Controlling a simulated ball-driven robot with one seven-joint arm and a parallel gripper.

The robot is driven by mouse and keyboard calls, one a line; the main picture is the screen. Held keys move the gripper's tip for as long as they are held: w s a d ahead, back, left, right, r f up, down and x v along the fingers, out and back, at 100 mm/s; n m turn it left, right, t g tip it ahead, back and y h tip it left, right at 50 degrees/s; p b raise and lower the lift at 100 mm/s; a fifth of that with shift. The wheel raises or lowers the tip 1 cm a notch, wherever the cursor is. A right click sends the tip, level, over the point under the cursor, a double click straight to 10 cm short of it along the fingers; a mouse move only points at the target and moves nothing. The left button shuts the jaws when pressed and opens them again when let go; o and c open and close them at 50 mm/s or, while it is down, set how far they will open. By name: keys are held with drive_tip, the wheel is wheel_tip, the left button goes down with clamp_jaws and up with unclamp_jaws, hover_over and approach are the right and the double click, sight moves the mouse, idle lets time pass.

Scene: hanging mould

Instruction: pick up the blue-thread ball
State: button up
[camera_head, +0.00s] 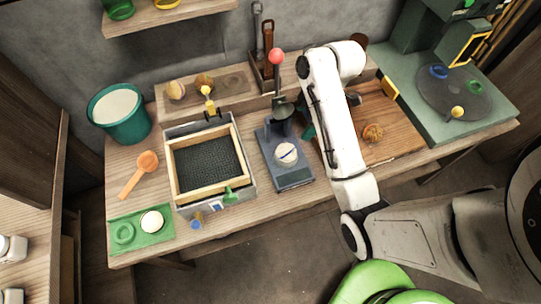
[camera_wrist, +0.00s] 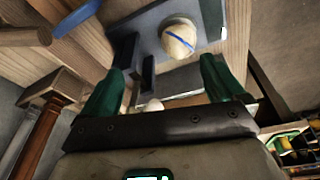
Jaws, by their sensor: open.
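The blue-thread ball (camera_head: 287,153), pale with a blue line across it, rests on the base of the blue-grey press (camera_head: 291,178). The ball also shows in the wrist view (camera_wrist: 179,40), beyond my fingertips and in front of the press plate. My gripper (camera_wrist: 160,68) is open with its green fingers apart, and the ball is not held. In the head view my white arm hides most of the gripper; a green finger piece shows just right of the press. A small pale rounded thing (camera_wrist: 153,105) shows between the fingers, partly hidden by the gripper body.
The press lever with a red knob (camera_head: 277,56) stands behind the ball. A wood-framed mesh tray (camera_head: 248,180) lies left of the press. A wooden board with a brown ball (camera_head: 373,132) is to the right. A green mat (camera_head: 160,241) carries a white ball and green ring.

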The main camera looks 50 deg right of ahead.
sight(289, 147)
drive_tip(key=shift+n+y, duration=0.4)
drive_tip(key=a+f+b, duration=0.1)
drive_tip(key=f, duration=0.1)
drive_tip(key=a+f+b, duration=0.1)
drive_tip(key=a+f, duration=0.1)
drive_tip(key=shift+w+a, duration=0.1)
drive_tip(key=shift+w, duration=0.1)
drive_tip(key=shift+x, duration=1.35)
drive_tip(key=shift+s+x, duration=0.15)
drive_tip(key=shift+x, duration=1.15)
drive_tip(key=shift+s+x, duration=0.1)
drive_tip(key=shift+x, duration=1.2)
drive_tip(key=shift+a, duration=0.15)
drive_tip(key=shift+c, duration=0.4)
drive_tip(key=c, duration=1.1)
